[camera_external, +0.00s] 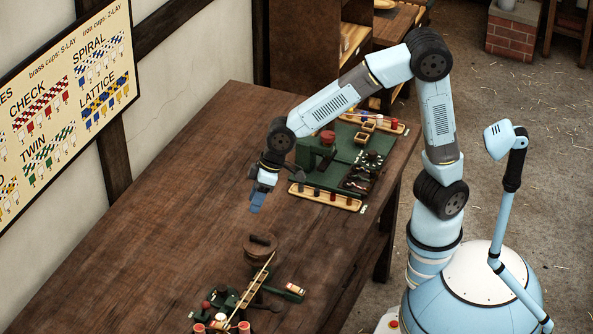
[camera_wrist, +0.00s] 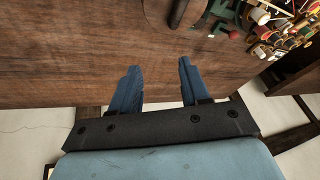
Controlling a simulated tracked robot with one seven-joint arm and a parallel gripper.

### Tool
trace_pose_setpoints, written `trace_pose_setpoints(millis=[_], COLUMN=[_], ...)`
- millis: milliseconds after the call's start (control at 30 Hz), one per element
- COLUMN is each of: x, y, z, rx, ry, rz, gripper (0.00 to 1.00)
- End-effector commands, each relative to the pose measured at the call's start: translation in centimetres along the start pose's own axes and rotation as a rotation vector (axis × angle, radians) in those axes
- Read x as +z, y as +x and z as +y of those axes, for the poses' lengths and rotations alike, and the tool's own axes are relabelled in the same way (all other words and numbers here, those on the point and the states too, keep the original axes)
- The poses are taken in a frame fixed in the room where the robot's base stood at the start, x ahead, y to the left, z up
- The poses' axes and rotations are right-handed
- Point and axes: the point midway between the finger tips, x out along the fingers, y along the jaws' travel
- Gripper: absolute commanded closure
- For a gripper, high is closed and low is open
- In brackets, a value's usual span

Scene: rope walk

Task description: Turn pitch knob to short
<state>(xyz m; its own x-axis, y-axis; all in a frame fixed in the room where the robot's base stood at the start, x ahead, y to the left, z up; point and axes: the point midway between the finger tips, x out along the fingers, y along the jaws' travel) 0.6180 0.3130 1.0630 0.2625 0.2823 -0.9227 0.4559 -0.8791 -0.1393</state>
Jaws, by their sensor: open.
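My gripper (camera_external: 257,203) hangs over the wooden table, left of the green board, with its blue fingers pointing down. In the wrist view my gripper (camera_wrist: 157,78) has its two blue fingers well apart, with nothing between them. I cannot tell for sure which part is the pitch knob, and no "short" mark is readable. A round brown wooden piece with a dark bar on top (camera_external: 261,246) stands on the table nearer the camera, apart from my gripper. It also shows cut off at the top of the wrist view (camera_wrist: 163,14).
A green board (camera_external: 308,176) with a red-topped part (camera_external: 327,138) and small cups lies right of my gripper. A long tray of cups (camera_external: 325,197) runs along its front. A small green device with spools (camera_external: 230,300) stands at the near end. The table's left side is clear.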

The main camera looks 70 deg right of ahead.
Motion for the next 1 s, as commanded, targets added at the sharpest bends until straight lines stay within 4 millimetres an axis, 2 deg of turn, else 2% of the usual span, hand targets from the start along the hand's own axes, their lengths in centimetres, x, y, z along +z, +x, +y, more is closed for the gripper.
trace_pose_setpoints(millis=[33, 200, 400, 533, 733, 1000], x=[-0.3, -1.4, -1.8, -1.9, -1.9, -1.9], y=[1.7, 6.4, 9.9, 10.7, 12.2, 16.6], z=[-1.7, -6.4, -10.2, -11.2, -11.2, -10.8], rx=[0.006, 0.030, 0.054, 0.060, 0.062, 0.064], ry=[-0.028, -0.103, -0.167, -0.184, -0.185, -0.185], rz=[-0.009, -0.006, 0.003, 0.008, 0.009, 0.006], gripper=[0.54, 0.54, 0.54, 0.54, 0.54, 0.54])
